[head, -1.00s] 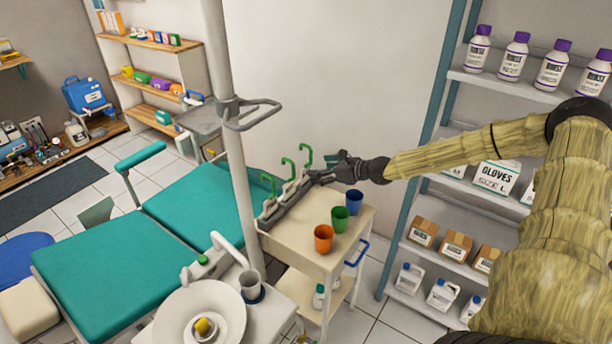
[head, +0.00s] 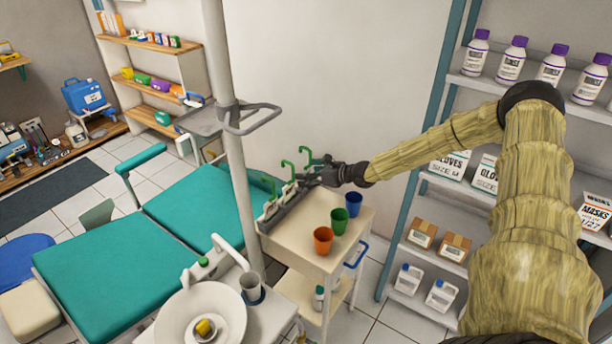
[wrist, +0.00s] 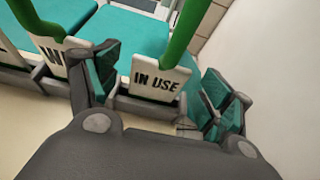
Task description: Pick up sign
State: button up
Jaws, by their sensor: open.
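White signs with green hook-shaped handles stand in a dark rack (head: 272,212) along the left edge of the cart top. In the wrist view, a white sign reading "IN USE" (wrist: 160,81) is between the teal-padded fingers of my open gripper (wrist: 158,88). Its green handle (wrist: 186,30) rises past the top of the picture. A second sign (wrist: 50,52), partly hidden by the left finger, shows a "W". In the head view my gripper (head: 312,174) is at the far end of the rack, and it hides part of the far sign there.
Orange (head: 323,240), green (head: 339,221) and blue (head: 354,205) cups stand on the cart top (head: 300,237), right of the rack. A teal dental chair (head: 110,265) lies left of the cart. A grey pole (head: 240,150) rises in front of it. Stocked shelves (head: 470,195) stand at right.

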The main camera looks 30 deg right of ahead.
jog(key=shift+x, duration=0.95)
jog(key=c, duration=1.1)
jog(key=shift+r, duration=0.1)
jog(key=shift+r+b, duration=0.75)
jog(key=shift+r, duration=4.15)
